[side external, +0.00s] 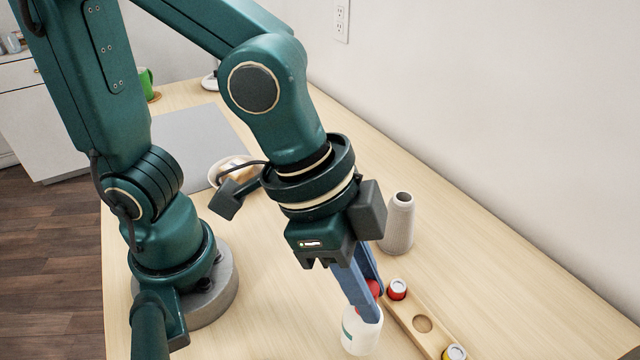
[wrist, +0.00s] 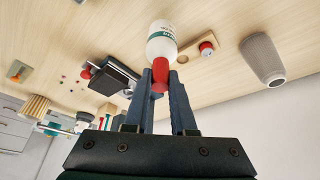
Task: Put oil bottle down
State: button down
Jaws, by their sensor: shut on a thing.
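The oil bottle (side external: 358,334) is white with a teal-marked label and a red cap. My gripper (side external: 372,305) points down and is shut on the bottle's red top, with the white body below the fingertips. In the wrist view the red cap sits between the two blue-grey fingers (wrist: 162,84), and the white body of the bottle (wrist: 161,42) extends beyond them. The bottle looks about upright in the side view. Whether its base touches the table is hard to tell.
A grey vase (side external: 398,222) stands behind. A grey mat (side external: 195,140) and a bowl (side external: 232,168) lie farther back.

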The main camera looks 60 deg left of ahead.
jog(key=shift+f, duration=1.75)
jog(key=shift+f, duration=0.1)
jog(key=c, duration=0.7)
grip_release()
jog(key=shift+c, duration=0.2)
jog(key=shift+a+r, duration=0.1)
jog(key=shift+r, duration=0.3)
jog(key=v, duration=1)
jog(key=w+a+f+n+t+y, duration=0.2)
jog(key=a+n+y, duration=0.1)
jog(key=a+n, duration=0.6)
jog(key=a, duration=0.4)
jog(key=shift+f, duration=0.3)
